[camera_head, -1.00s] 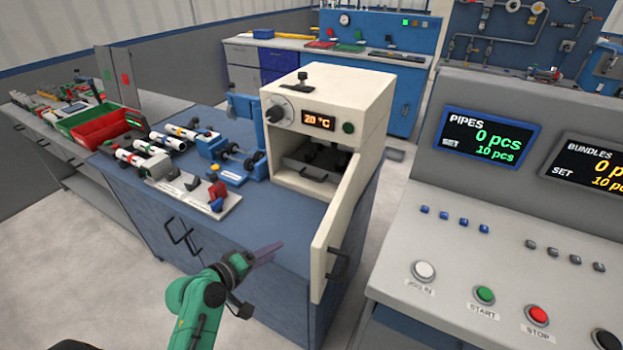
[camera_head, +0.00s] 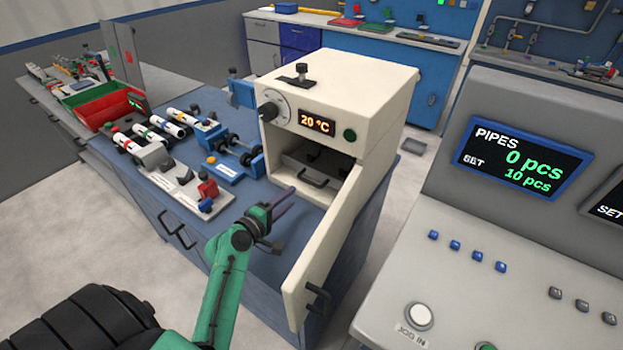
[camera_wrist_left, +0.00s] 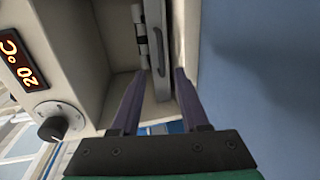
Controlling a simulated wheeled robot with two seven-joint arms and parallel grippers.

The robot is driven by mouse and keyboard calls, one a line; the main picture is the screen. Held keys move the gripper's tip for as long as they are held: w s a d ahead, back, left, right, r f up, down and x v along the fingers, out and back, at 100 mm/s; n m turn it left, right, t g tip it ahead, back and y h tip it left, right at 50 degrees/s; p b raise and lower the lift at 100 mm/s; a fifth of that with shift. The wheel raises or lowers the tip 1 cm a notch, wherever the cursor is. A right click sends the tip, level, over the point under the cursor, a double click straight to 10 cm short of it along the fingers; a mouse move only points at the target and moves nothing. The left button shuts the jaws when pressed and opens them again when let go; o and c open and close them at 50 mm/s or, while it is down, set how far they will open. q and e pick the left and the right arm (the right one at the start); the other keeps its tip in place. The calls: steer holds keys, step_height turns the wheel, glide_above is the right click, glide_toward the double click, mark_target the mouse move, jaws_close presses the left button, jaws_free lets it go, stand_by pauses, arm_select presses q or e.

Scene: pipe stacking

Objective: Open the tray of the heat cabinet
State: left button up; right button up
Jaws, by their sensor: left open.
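The heat cabinet (camera_head: 335,95) is a cream box on the blue workbench, its display reading 20 °C. Its door (camera_head: 325,250) stands open toward the front right. Inside the lower opening sits a grey tray with a dark bar handle (camera_head: 313,180). The tray appears pushed in. My left gripper (camera_head: 285,204) is in front of the opening, open and empty, apart from the handle. In the left wrist view its two purple fingers (camera_wrist_left: 157,75) point into the cabinet, with the tray's front and handle (camera_wrist_left: 161,48) between and beyond the tips. My right gripper is not in view.
The open door stands close to the right of my left gripper. A fixture with red and blue parts (camera_head: 190,185) and several white pipes (camera_head: 150,130) lie left on the bench. A control panel (camera_head: 490,240) stands at the right. The bench front is clear.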

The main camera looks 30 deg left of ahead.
mark_target(310, 182)
arm_select(q)
steer(key=x, duration=1.1)
steer(key=shift+s+f+p, duration=0.1)
steer(key=shift+p, duration=0.2)
jaws_close()
stand_by(0.5)
